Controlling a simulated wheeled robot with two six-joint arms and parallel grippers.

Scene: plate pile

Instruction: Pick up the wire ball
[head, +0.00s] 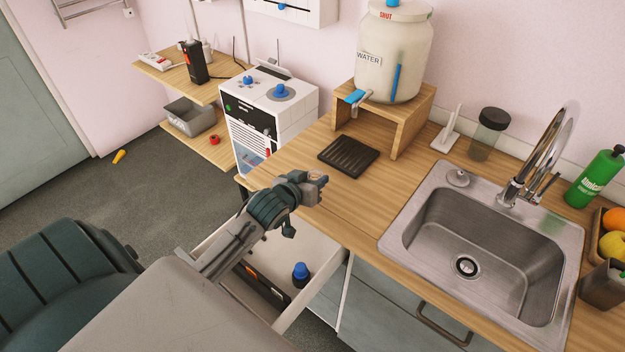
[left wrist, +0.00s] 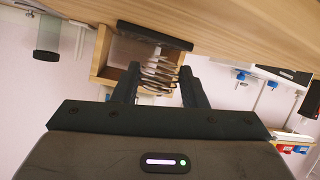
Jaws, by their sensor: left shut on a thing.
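The wire ball (left wrist: 159,72), a set of thin metal loops, sits between the two dark fingers of my left gripper in the left wrist view. My left gripper (head: 318,183) is shut on it and is held above the open drawer, by the front edge of the wooden counter, in the head view. The wire ball is too small and too covered by the gripper to make out clearly in the head view. My right gripper is in neither view.
The open drawer (head: 325,303) holds a blue-topped item (head: 301,274) and a dark long item. A black ribbed tray (head: 348,156) lies on the counter behind my gripper. A wooden stand (head: 417,118) bears a water jar (head: 393,60). The steel sink (head: 415,232) is to the right.

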